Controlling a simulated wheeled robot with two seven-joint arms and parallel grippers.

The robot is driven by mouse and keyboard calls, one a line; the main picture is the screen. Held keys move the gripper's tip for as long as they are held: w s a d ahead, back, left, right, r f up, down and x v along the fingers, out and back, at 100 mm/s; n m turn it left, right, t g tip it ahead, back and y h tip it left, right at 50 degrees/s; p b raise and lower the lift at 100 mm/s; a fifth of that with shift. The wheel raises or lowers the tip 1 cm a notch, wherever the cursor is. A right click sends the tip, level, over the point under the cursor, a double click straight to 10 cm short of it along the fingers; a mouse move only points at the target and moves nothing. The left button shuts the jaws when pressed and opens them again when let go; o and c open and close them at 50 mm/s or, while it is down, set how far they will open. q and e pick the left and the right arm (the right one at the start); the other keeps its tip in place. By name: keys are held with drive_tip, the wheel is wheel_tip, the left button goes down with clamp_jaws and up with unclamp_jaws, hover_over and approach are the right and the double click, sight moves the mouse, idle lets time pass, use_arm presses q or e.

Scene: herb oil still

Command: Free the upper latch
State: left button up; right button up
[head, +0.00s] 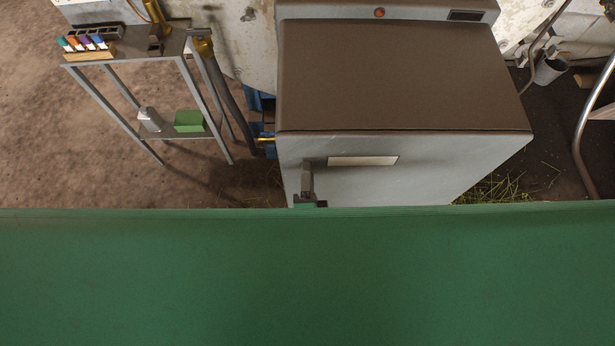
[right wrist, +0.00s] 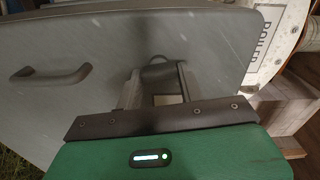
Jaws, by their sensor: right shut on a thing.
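My right gripper (right wrist: 157,88) is shut on a dark, rounded latch (right wrist: 157,71) at the grey door (right wrist: 85,50) in the right wrist view. Its two fingers stand on either side of the latch, and my green wrist housing hides what lies below. In the head view my right gripper (head: 307,188) shows small at the near front face of the grey cabinet (head: 430,165), left of a pale plate. The latch cannot be made out there. Whether this is the upper latch of a pair cannot be told. My left gripper is not in view.
A metal stand (head: 125,50) with small bottles is left of the cabinet. Bare floor (head: 50,150) lies beyond it.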

drive_tip(key=shift+o, duration=0.2)
drive_tip(key=shift+f+m+b, duration=0.15)
drive_tip(key=shift+m+b, duration=0.2)
drive_tip(key=shift+m, duration=0.75)
drive_tip(key=o, duration=1)
drive_tip(key=shift+c, duration=0.2)
drive_tip(key=shift+s, duration=0.1)
